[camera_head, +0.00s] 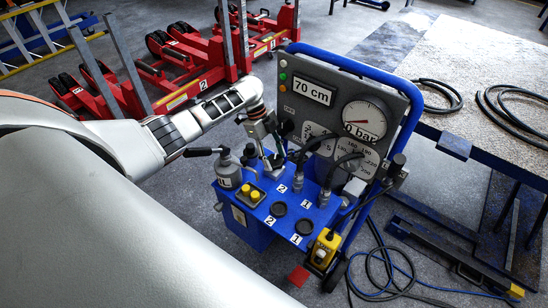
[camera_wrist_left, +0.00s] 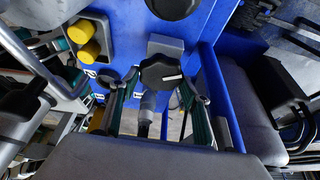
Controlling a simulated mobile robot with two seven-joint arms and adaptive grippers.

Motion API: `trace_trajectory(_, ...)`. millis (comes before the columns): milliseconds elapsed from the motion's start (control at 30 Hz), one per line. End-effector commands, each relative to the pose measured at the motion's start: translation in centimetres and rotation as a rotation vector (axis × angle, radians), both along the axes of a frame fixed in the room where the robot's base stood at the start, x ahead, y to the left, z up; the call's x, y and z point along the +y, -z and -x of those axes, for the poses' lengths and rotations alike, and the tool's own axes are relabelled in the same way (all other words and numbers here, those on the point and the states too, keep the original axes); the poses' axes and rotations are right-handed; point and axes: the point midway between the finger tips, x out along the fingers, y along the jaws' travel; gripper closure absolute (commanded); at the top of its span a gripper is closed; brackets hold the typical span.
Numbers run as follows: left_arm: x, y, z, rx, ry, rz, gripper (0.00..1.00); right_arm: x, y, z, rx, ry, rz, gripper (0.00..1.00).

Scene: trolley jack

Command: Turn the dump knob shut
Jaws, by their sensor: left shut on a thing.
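The dump knob (camera_wrist_left: 163,72) is a black lobed knob with a white mark, in the middle of the wrist view on the blue pump trolley (camera_wrist_left: 235,90). My left gripper (camera_head: 272,158) reaches down to the trolley's top in the head view. In the wrist view its two fingers stand on either side of the knob, shut on it. In the head view the gripper largely hides the knob. The white mark points to the right in the wrist view. My right gripper is not in view.
The trolley's panel (camera_head: 338,110) shows 70 cm and a gauge (camera_head: 364,120) at 0 bar. Yellow buttons (camera_head: 250,193), a grey lever bottle (camera_head: 228,172) and hose couplings (camera_head: 299,178) crowd the gripper. Red jacks (camera_head: 200,65) stand behind; a yellow pendant (camera_head: 323,250) hangs in front.

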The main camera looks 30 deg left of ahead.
Motion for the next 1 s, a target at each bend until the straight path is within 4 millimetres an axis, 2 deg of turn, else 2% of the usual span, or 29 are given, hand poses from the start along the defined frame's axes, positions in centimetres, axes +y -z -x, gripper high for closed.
trace_trajectory(267,0.1,0.2,0.2,0.004,0.001,-0.004,0.75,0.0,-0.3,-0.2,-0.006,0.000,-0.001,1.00)
trace_trajectory(300,0.1,0.2,0.2,0.004,0.001,-0.004,0.46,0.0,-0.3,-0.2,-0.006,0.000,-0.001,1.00)
trace_trajectory(333,0.1,0.2,0.2,0.004,0.001,-0.004,0.38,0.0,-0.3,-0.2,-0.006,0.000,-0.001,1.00)
trace_trajectory(367,0.1,0.2,0.2,0.004,0.001,-0.004,0.36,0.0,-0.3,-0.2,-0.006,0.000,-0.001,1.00)
trace_trajectory(833,0.1,-0.4,-0.2,-0.006,-0.004,0.001,0.36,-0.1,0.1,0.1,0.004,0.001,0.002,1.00)
trace_trajectory(1000,0.7,-1.9,-0.4,-0.010,-0.005,0.001,0.36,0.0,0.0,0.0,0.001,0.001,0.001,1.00)
